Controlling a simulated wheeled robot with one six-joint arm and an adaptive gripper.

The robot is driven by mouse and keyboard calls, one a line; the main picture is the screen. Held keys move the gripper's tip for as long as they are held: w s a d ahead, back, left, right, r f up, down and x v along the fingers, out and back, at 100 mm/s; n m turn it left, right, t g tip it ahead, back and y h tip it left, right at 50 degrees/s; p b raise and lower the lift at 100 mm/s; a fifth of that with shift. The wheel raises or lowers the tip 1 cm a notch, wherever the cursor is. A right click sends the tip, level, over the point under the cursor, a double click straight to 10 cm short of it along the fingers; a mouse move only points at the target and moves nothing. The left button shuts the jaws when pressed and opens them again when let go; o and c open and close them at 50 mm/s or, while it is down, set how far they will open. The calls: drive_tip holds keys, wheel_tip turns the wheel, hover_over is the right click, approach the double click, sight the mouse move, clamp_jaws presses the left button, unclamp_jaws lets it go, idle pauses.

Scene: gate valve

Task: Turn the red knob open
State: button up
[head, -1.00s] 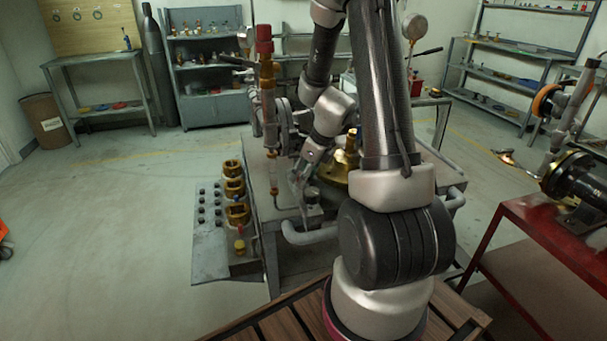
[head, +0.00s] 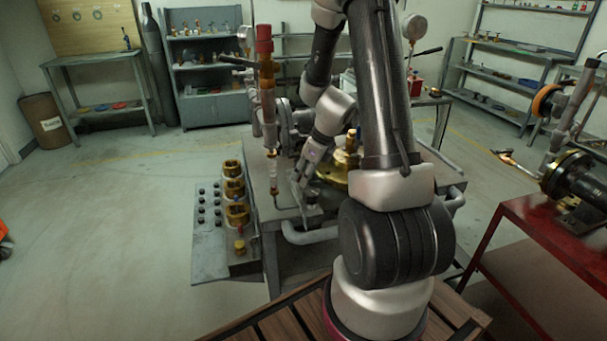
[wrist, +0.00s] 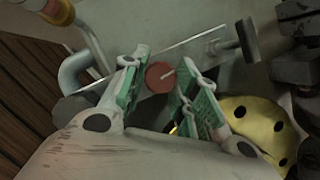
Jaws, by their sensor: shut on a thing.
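The red knob (wrist: 158,76) is round with a pale line on its face. In the wrist view it sits between the two green-padded fingers of my gripper (wrist: 160,84), which is shut on it. In the head view my gripper (head: 303,186) reaches down over the metal bench, left of a brass flanged valve body (head: 333,173). The knob cannot be made out there, hidden by the gripper and arm.
A yellow flange with dark holes (wrist: 252,125) lies close right of the fingers in the wrist view. A tall red-capped brass pipe (head: 266,75) stands left of my arm. A grey pipe (head: 310,236) runs along the bench front. A red table (head: 545,240) is at right.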

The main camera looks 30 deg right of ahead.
drive_tip(key=n+g+y, duration=0.1)
drive_tip(key=n, duration=0.3)
drive_tip(key=shift+w+d, duration=0.1)
drive_tip(key=n, duration=0.2)
drive_tip(key=n+g, duration=0.1)
drive_tip(key=n, duration=0.1)
drive_tip(key=shift+w+n+g+y, duration=0.1)
drive_tip(key=shift+n+g+y, duration=0.2)
drive_tip(key=shift+n+y, duration=0.1)
drive_tip(key=n+g, duration=0.1)
drive_tip(key=n, duration=0.3)
drive_tip(key=shift+w+n+g, duration=0.1)
drive_tip(key=shift+n+g, duration=0.2)
drive_tip(key=shift+g, duration=0.1)
drive_tip(key=shift+n+g, duration=0.6)
drive_tip(key=shift+n, duration=1)
drive_tip(key=shift+n+h, duration=0.3)
drive_tip(key=o, duration=1)
